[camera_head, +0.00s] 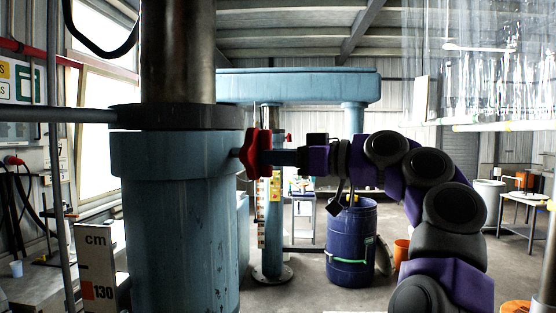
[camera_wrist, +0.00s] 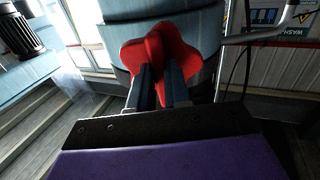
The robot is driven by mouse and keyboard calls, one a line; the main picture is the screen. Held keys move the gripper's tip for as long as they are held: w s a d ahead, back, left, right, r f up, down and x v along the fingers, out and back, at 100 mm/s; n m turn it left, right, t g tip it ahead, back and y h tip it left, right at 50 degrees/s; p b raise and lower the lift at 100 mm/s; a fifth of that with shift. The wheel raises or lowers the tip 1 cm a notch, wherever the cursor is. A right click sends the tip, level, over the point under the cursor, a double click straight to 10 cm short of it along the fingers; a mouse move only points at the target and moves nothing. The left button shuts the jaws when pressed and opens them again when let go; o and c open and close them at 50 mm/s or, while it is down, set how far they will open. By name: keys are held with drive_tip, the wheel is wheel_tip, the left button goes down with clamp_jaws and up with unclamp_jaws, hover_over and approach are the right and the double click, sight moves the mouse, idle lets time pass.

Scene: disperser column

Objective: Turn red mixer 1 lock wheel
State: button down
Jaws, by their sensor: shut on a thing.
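The red lock wheel (camera_head: 257,153) sits on the right side of the large blue mixer column (camera_head: 180,225) in the head view. It is a lobed knob on a short shaft. In the wrist view the red wheel (camera_wrist: 160,48) is at the top centre, in front of the blue column. My gripper (camera_head: 268,157) reaches in from the right, level with the wheel and touching it. In the wrist view my gripper's two fingers (camera_wrist: 162,78) lie on the wheel, shut on it. The fingertips are partly hidden against the red lobes.
A dark blue drum (camera_head: 351,245) stands on the floor behind my arm. A second blue column (camera_head: 272,220) stands behind the wheel. A scale board marked cm (camera_head: 97,265) is at the lower left.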

drive_tip(key=shift+n, duration=0.6)
drive_tip(key=c, duration=1.3)
unclamp_jaws()
drive_tip(key=shift+w, duration=0.25)
drive_tip(key=shift+o, duration=1.1)
drive_tip(key=shift+s, duration=0.15)
drive_tip(key=shift+d, duration=0.1)
drive_tip(key=p+v, duration=0.1)
drive_tip(key=v, duration=1.6)
drive_tip(key=shift+d+p, duration=0.2)
drive_tip(key=shift+p, duration=0.1)
drive_tip(key=shift+a, duration=0.1)
